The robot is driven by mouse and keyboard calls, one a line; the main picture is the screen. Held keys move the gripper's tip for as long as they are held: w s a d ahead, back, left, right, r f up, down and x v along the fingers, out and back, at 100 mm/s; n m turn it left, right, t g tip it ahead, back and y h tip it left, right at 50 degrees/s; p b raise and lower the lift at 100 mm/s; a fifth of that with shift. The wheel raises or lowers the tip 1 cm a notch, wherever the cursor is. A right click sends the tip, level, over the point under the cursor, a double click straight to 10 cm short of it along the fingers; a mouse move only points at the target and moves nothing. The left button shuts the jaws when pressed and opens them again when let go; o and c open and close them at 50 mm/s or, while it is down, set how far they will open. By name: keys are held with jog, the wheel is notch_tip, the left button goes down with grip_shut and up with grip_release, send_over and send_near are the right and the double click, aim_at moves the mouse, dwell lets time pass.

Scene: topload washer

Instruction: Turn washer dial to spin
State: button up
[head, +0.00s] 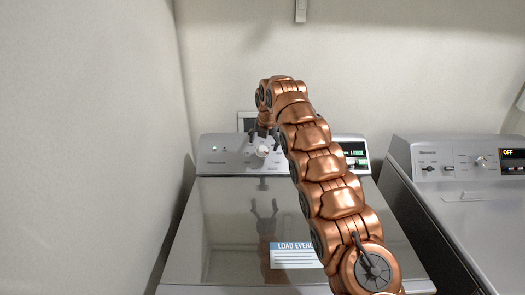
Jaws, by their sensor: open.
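The washer (235,215) stands in front of me with its glossy lid shut. Its control panel (218,160) runs along the back edge, and a round pale dial (262,151) sits on it. My copper arm reaches across the lid from the lower right. My gripper (264,138) is open, fingers pointing down, just above and around the dial in the head view. I cannot tell whether a finger touches the dial. A small green-lit display (356,153) shows at the panel's right. The arm hides the middle of the panel, and the dial's setting is too small to read.
A second machine (460,210) stands to the right, with its own knobs and a display (512,154) reading OFF. A wall (90,150) is close on the left. A label (292,254) lies on the washer lid. The lid is otherwise clear.

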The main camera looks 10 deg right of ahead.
aim_at(263, 150)
jog(key=p+x, duration=0.1)
jog(key=x, duration=0.5)
jog(key=shift+p, duration=0.4)
jog(key=shift+c, duration=0.4)
jog(key=shift+r, duration=0.1)
jog(key=c, duration=1.1)
